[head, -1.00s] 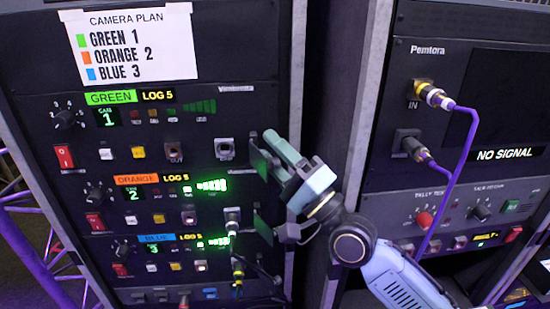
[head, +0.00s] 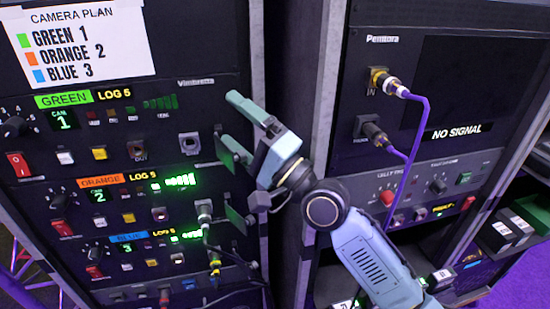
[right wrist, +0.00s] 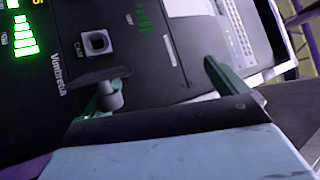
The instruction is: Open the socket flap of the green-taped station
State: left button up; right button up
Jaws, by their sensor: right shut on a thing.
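The green-taped station (head: 62,99) is the top row of the left rack, marked GREEN and CAM 1. Its square socket (head: 189,143) is uncovered and also shows in the right wrist view (right wrist: 97,43). The socket flap (head: 224,154) stands out from the panel, to the right of the socket. In the right wrist view the flap (right wrist: 98,76) is a dark plate, with a grey knob beside one finger. My left gripper is not in view.
Below are the orange station (head: 103,181) and blue station (head: 128,237), with flaps standing out on their right; a cable runs from the orange socket. The right rack (head: 392,40) carries purple cables (head: 428,125). A camera plan sheet (head: 90,45) hangs above the green row.

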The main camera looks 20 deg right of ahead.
jog(key=shift+s+d+f, duration=0.1)
jog(key=shift+s+d, duration=0.05)
jog(key=shift+s, duration=0.1)
jog(key=shift+c, duration=1.4)
jog(key=shift+s+d+f+b, duration=0.35)
jog(key=shift+s+b, duration=0.05)
jog(key=shift+c, duration=0.6)
jog(key=shift+b+v, duration=0.3)
jog(key=shift+v, duration=0.6)
jog(key=c, duration=0.5)
pick_arm(q)
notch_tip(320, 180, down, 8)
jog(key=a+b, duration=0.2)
jog(key=b, duration=0.5)
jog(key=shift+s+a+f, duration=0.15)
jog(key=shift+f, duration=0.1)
pick_arm(e)
jog(key=shift+o, duration=0.2)
jog(key=f+v, duration=0.1)
jog(key=v, duration=1)
jog(key=shift+w+d, duration=0.25)
